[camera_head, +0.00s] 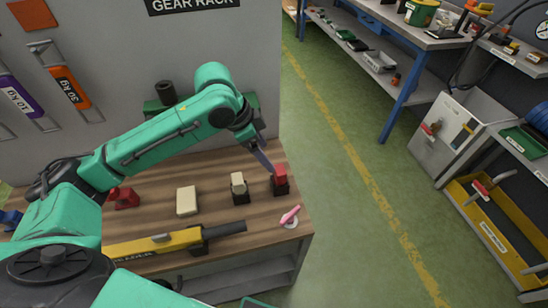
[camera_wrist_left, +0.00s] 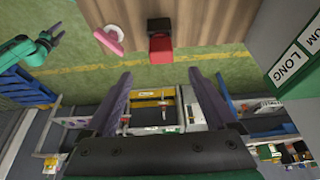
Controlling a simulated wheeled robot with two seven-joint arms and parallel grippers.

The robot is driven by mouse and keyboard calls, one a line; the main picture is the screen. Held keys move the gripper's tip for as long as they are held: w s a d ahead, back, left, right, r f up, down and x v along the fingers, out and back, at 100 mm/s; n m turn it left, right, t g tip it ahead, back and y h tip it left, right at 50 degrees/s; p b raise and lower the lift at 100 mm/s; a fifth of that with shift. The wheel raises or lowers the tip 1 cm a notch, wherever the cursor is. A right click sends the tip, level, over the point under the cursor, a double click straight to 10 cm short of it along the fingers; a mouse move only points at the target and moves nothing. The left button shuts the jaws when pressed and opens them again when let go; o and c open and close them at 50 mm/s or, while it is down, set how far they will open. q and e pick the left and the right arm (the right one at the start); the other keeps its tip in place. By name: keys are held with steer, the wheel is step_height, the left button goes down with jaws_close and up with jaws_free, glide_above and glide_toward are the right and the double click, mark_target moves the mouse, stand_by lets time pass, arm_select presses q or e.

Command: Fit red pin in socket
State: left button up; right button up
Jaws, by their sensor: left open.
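A red piece (camera_head: 281,172) sits on a black base (camera_head: 281,187) at the right end of the wooden bench; I cannot tell if it is the pin. It also shows in the left wrist view as a red block (camera_wrist_left: 160,47). My left gripper (camera_head: 264,160) is open and empty, its fingers beside and above the red piece in the head view. The open fingers also show in the left wrist view (camera_wrist_left: 163,85). Another red piece (camera_head: 125,198) lies farther left. A small green arm, likely my right, shows in the left wrist view; its gripper (camera_wrist_left: 48,38) is too small to read.
A cream block on a black base (camera_head: 239,186) and a flat cream block (camera_head: 187,201) stand left of the red piece. A pink piece on a white disc (camera_head: 290,217) is at the front right. A yellow and black tool (camera_head: 155,244) lies along the front. Green floor is clear to the right.

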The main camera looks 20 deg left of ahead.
arm_select(q)
glide_above(279, 169)
steer(key=s+a, duration=0.2)
step_height(279, 169, down, 4)
steer(key=shift+d+f, duration=0.1)
steer(key=shift+d, duration=0.05)
steer(key=x, duration=0.6)
steer(key=shift+w+f, duration=0.2)
steer(key=shift+w, duration=0.05)
steer(key=shift+d+f, duration=0.1)
steer(key=shift+f, duration=0.05)
steer(key=c, duration=1.3)
steer(key=o, duration=0.7)
jaws_close()
steer(key=shift+w, duration=0.1)
arm_select(e)
steer(key=shift+d+r, duration=0.2)
